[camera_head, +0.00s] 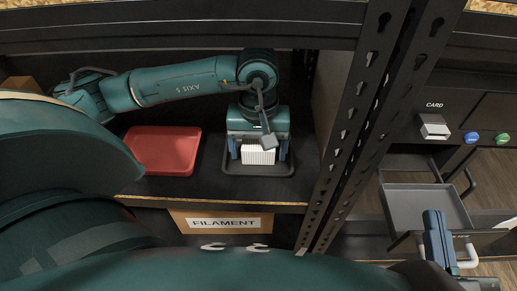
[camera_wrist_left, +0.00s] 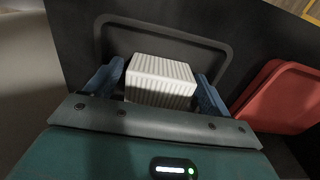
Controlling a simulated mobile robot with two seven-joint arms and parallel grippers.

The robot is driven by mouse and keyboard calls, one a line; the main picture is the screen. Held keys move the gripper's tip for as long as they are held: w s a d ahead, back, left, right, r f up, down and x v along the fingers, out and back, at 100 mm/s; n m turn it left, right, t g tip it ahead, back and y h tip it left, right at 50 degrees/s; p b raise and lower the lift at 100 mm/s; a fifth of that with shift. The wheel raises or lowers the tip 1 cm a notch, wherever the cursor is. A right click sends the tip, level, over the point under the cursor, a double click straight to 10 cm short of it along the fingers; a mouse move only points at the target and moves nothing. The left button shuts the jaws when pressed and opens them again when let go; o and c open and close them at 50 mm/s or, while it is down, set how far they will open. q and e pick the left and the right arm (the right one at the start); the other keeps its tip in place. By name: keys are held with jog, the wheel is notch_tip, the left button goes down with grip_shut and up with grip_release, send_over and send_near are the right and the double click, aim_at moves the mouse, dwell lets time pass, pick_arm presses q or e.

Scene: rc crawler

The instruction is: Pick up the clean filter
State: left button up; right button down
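The clean filter, a white ribbed block (camera_head: 258,155), sits on a black tray (camera_head: 258,171) on the shelf. It also shows in the left wrist view (camera_wrist_left: 161,82). My left gripper (camera_head: 258,150) reaches down over it with blue fingers on either side. In the left wrist view, the fingers (camera_wrist_left: 158,88) are apart, with a gap on the left and a narrower one on the right. My right gripper (camera_head: 438,238) is at the lower right, by a grey tray-like drawer; its grip is unclear.
A red tray (camera_head: 163,150) lies left of the black tray. A black perforated post (camera_head: 350,130) stands to the right. A FILAMENT box (camera_head: 225,222) is below the shelf. The grey drawer (camera_head: 425,205) sits under a CARD panel with blue and green buttons.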

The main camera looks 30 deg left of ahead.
pick_arm(q)
jog(key=c, duration=0.9)
jog(key=shift+r, duration=0.1)
